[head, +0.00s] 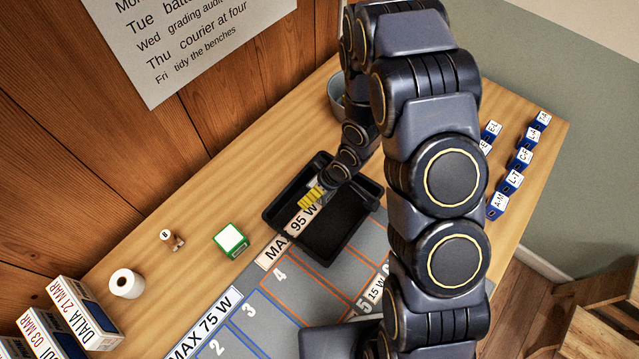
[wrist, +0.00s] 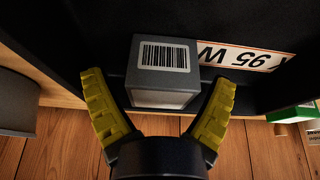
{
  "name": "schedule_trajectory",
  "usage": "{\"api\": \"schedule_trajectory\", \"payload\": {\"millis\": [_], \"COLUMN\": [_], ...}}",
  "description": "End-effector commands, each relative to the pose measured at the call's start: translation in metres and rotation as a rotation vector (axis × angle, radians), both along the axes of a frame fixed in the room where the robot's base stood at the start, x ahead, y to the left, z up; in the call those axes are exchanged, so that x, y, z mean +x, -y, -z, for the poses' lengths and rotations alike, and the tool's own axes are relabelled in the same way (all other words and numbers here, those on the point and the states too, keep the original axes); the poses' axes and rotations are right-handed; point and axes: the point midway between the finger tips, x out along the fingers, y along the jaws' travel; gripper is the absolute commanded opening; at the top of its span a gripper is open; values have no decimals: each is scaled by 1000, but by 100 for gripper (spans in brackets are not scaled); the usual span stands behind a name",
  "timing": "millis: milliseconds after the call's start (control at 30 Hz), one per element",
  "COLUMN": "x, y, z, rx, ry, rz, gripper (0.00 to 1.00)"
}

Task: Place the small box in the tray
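The black tray (head: 352,222) lies on the bench at the top end of the grey mat; its dark inside fills much of the wrist view (wrist: 75,35). The small box (wrist: 165,70) is dark grey with a white barcode label on one face. It shows between the yellow fingers of my gripper (wrist: 160,85), with gaps beside it, so the fingers are open. In the head view my gripper (head: 312,198) is at the tray's left part. There the box cannot be made out, and whether it rests on the tray floor cannot be told.
A green-and-white box (head: 231,240), a wooden stamp (head: 172,240) and a white roll (head: 126,284) stand left of the tray. Labelled cartons (head: 85,313) stand at the lower left. Several blue labelled blocks (head: 510,183) line the right. A grey pot (head: 337,95) stands behind the tray.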

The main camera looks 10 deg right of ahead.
Motion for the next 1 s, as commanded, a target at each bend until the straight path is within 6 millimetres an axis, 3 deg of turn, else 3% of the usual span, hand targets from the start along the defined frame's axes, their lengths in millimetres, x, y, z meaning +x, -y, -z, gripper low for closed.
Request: {"api": "schedule_trajectory", "payload": {"millis": [267,800,1000], "x": [-1,-22,-29], "y": [2,24,30], "z": [-8,-89,-108], "rx": [2,3,3], "ry": [1,7,3], "rz": [3,6,2], "gripper": [86,86,86]}}
